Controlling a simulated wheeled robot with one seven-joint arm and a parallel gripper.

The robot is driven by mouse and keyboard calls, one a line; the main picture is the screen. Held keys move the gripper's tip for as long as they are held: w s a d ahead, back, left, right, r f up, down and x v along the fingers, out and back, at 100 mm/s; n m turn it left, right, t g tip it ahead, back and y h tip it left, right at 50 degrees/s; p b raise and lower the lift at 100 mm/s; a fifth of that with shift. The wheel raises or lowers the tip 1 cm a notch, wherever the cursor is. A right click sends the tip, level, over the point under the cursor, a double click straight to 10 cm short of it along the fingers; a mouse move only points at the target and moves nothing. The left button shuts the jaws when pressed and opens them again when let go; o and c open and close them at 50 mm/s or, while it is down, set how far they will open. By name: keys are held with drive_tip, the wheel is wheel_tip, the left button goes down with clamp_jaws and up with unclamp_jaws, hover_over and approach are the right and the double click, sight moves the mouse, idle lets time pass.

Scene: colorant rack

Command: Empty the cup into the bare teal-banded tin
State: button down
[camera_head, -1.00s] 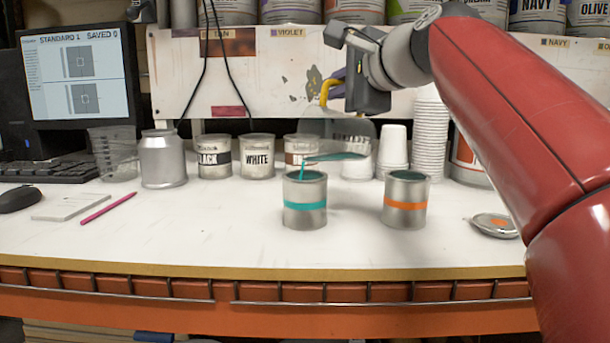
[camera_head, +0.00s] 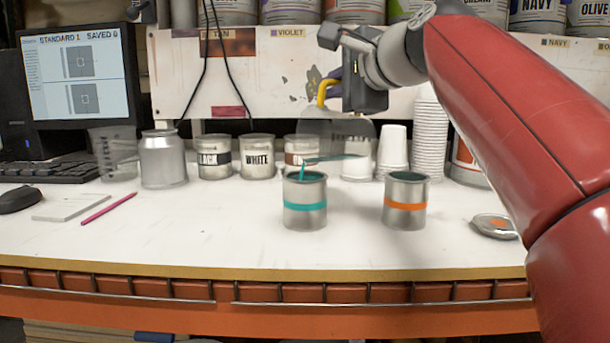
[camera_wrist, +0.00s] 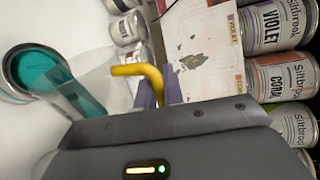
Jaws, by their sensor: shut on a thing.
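A clear cup (camera_head: 340,134) is tilted over the teal-banded tin (camera_head: 305,203), and a thin teal stream runs from its lip into the tin. My gripper (camera_head: 328,92) is shut on the cup above and to the right of the tin. In the wrist view, the clear cup (camera_wrist: 88,92) holds some teal liquid near its lip, and the tin (camera_wrist: 12,72) shows teal liquid inside. The orange-banded tin (camera_head: 405,203) stands upright to the right, apart from the cup.
Labelled cans, BLACK (camera_head: 214,158) and WHITE (camera_head: 257,158), stand behind, with a grey metal can (camera_head: 162,160) to their left. Stacked white cups (camera_head: 430,138) stand at the back right. A round lid (camera_head: 494,226) lies right of the orange-banded tin.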

drive_tip(key=shift+s+a+r+n, duration=0.15)
drive_tip(key=shift+s+a+n, duration=0.05)
drive_tip(key=shift+a+n, duration=0.1)
idle(0.9)
